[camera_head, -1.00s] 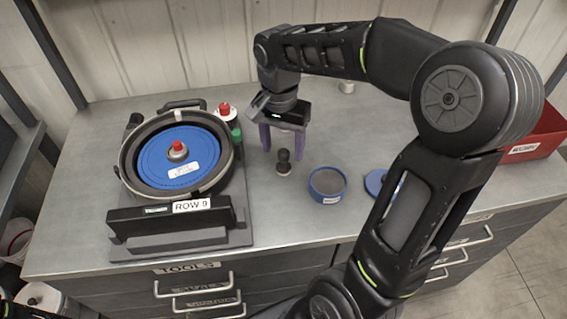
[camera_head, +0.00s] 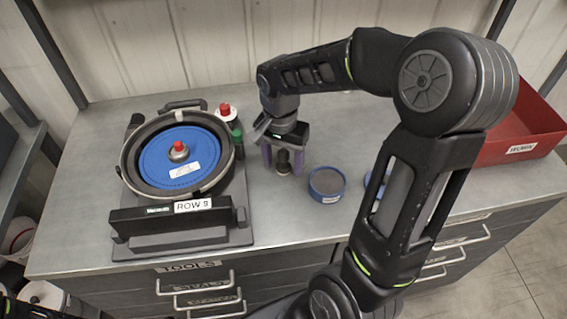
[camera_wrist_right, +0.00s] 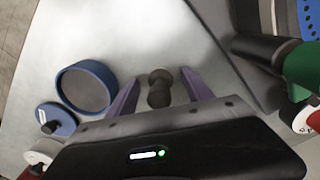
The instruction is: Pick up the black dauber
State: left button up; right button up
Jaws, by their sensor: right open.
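The black dauber (camera_head: 283,163) stands upright on the metal bench, right of the seed meter. It also shows in the right wrist view (camera_wrist_right: 159,88), between the two purple fingers. My right gripper (camera_head: 283,165) is open and lowered around the dauber, one finger on each side. In the right wrist view there is a gap between each finger and the dauber. My left gripper is not in view.
A blue-rimmed round pot (camera_head: 327,184) stands close to the right of the gripper. The blue seed meter disc (camera_head: 178,158) with its ROW 9 base is to the left. A red bin (camera_head: 520,135) stands at the far right.

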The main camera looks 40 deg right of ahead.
dwell(0.3)
grip_shut()
dwell(0.6)
